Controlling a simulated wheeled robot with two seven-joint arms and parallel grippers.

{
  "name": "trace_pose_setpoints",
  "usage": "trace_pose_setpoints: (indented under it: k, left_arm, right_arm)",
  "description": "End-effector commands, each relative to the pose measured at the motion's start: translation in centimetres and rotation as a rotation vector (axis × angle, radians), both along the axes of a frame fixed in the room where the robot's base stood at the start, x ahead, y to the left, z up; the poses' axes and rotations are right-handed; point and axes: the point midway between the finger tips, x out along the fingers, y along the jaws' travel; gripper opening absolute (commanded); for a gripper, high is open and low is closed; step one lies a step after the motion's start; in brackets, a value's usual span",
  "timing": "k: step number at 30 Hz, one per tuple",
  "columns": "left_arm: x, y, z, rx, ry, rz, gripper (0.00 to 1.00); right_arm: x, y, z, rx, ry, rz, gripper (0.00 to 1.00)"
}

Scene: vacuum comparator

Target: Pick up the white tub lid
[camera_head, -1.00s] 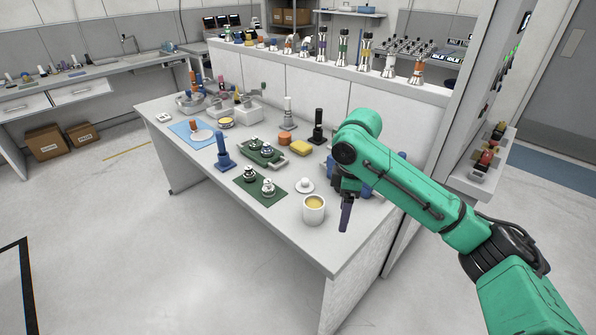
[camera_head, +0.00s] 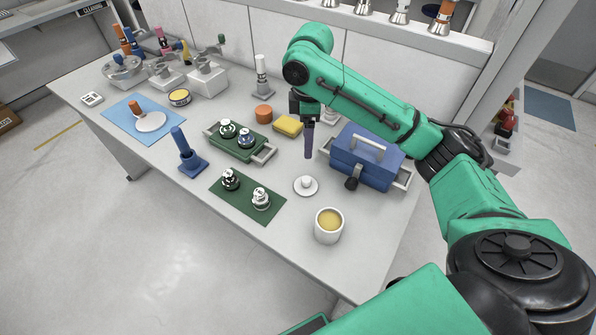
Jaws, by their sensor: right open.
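The white tub lid (camera_head: 306,186), a round disc with a small knob on top, lies flat on the table. The white tub (camera_head: 329,227) stands upright and open in front of it, with yellow contents showing. My right gripper (camera_head: 309,153) points down above the table, behind and above the lid. It is open, seen edge-on, with its fingers apart from the lid and nothing visible between them. My left gripper is out of view.
A blue toolbox (camera_head: 367,157) stands right of my gripper. A yellow sponge (camera_head: 288,125) and an orange puck (camera_head: 264,113) lie behind the lid. A green mat (camera_head: 247,207) with two metal pieces lies to its left. Table around the lid is bare.

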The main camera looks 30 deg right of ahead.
Motion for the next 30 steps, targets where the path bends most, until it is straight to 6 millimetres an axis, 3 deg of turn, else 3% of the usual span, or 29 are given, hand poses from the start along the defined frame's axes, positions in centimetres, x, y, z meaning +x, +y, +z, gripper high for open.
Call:
trace_pose_setpoints:
  k: [9,21,28,29,30]
  left_arm:
    - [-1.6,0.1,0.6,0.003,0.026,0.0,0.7]
    - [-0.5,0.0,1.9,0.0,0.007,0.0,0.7]
    - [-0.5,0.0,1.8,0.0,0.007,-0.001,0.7]
    - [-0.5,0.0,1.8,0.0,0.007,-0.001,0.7]
    - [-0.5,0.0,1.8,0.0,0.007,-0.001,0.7]
  right_arm:
    - [-0.2,0.0,-7.4,-0.001,0.006,0.0,0.72]
    - [0.0,0.1,-13.7,0.0,0.002,0.001,0.72]
    - [0.0,0.0,-14.2,-0.001,0.0,0.002,0.72]
    - [0.0,0.0,-14.2,-0.001,0.0,0.002,0.64]
    - [0.0,0.0,-14.2,-0.001,0.0,0.002,0.49]
